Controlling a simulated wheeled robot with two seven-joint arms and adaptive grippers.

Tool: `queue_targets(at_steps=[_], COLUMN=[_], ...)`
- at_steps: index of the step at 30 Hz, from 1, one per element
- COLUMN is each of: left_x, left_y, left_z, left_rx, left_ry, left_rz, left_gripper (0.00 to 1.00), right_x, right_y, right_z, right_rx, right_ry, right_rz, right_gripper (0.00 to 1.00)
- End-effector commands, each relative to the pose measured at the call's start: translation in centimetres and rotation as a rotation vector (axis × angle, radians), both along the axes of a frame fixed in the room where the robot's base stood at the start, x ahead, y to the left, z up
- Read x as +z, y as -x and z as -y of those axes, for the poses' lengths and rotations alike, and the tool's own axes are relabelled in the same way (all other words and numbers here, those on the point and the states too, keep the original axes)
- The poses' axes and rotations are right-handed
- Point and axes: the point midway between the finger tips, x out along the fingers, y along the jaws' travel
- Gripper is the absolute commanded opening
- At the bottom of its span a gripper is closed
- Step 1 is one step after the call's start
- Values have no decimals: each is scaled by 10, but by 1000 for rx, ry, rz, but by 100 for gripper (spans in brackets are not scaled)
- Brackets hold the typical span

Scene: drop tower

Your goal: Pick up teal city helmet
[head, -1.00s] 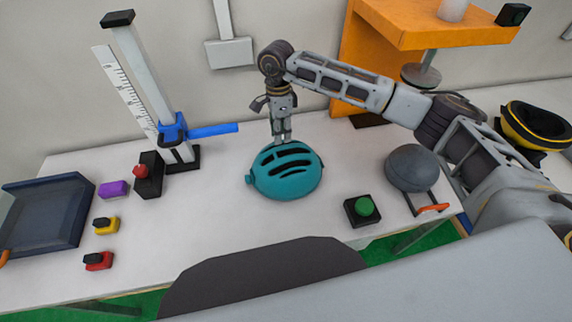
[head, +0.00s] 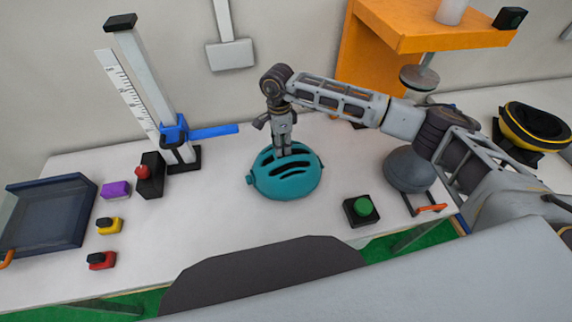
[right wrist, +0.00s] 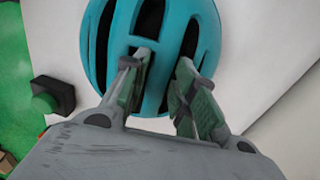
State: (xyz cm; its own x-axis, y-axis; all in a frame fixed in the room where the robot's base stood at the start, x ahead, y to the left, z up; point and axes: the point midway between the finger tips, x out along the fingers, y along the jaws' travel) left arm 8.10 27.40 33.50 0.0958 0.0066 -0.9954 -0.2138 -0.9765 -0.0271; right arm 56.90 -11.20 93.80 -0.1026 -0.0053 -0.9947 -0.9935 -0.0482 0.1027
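The teal city helmet (head: 288,182) sits on the white table near its middle, with dark vent slots on top. It also fills the upper part of the right wrist view (right wrist: 125,75). My right gripper (head: 284,152) points down at the helmet's far upper side. In the right wrist view its two fingers (right wrist: 157,90) are spread, one on each side of a teal rib between vents. Whether the fingertips touch the rib is unclear. My left gripper does not show.
A drop tower with a ruler and blue arm (head: 212,131) stands at the back left. A green button (head: 361,208) and a grey dome (head: 407,170) are to the right. Left are a dark tray (head: 45,215) and small coloured blocks. The table around the helmet's front is clear.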

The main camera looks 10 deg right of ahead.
Motion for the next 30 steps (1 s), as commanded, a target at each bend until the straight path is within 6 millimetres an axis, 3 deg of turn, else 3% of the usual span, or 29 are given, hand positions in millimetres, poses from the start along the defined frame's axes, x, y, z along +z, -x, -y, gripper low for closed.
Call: queue_targets(at_steps=[9, 20, 27, 30], left_x=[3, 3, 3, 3], left_y=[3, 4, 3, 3], left_z=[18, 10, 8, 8], left_rx=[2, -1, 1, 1], left_ry=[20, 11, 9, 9], left_rz=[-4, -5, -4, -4], left_gripper=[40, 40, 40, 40], right_x=[-17, -16, -16, -16], right_y=[2, 1, 1, 1], right_z=[0, 0, 0, 0], right_rx=[1, 1, 0, 0], right_ry=[-1, 0, 0, 0], right_rz=[1, 1, 1, 1], right_gripper=[27, 27, 0, 0])
